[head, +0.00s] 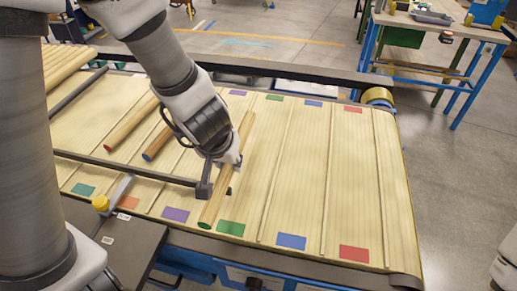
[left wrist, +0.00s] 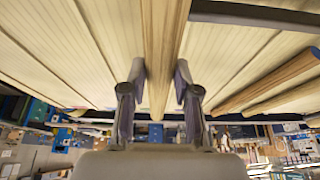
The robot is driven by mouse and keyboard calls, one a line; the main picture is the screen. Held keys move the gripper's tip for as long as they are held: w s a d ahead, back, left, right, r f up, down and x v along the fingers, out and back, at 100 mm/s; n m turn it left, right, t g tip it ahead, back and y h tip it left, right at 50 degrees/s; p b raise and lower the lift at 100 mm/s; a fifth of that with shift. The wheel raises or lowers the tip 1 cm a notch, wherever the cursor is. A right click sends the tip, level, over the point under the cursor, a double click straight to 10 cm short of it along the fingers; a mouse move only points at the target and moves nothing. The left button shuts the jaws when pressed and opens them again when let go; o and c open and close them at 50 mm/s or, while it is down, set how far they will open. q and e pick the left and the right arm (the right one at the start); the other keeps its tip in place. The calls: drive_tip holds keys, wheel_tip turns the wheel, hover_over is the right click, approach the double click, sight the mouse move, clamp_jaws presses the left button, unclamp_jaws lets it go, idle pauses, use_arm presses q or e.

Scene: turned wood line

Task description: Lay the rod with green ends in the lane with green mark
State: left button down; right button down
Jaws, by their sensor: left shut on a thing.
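The rod with green ends (head: 218,198) is a long wooden rod with a green near end. My left gripper (head: 228,174) is shut on it around its middle. In the left wrist view the rod (left wrist: 162,55) runs between the two fingers of the left gripper (left wrist: 157,88). The lane with green mark (head: 256,175) has a green patch (head: 231,229) at its near end and another (head: 274,97) at its far end. My right gripper is out of view.
Thin ridges divide the lanes. Blue (head: 291,242) and red (head: 353,253) marks lie right, purple (head: 176,214) left. Two other rods, one red-ended (head: 128,126) and one blue-ended (head: 157,142), lie left of my gripper. A dark bar (head: 120,172) crosses there. The right lanes are empty.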

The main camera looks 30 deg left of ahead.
use_arm(q)
drive_tip(key=shift+w, duration=0.45)
drive_tip(key=p, duration=0.9)
approach(261, 140)
drive_tip(key=shift+w+a+f, duration=0.2)
drive_tip(key=shift+w+f, duration=0.25)
drive_tip(key=shift+w+a+f, duration=0.2)
drive_tip(key=shift+w+f, duration=0.2)
drive_tip(key=shift+w, duration=0.05)
drive_tip(key=f+b, duration=0.4)
drive_tip(key=shift+w+f, duration=0.15)
drive_tip(key=shift+w, duration=0.1)
drive_tip(key=c, duration=0.8)
unclamp_jaws()
drive_tip(key=shift+c, duration=0.2)
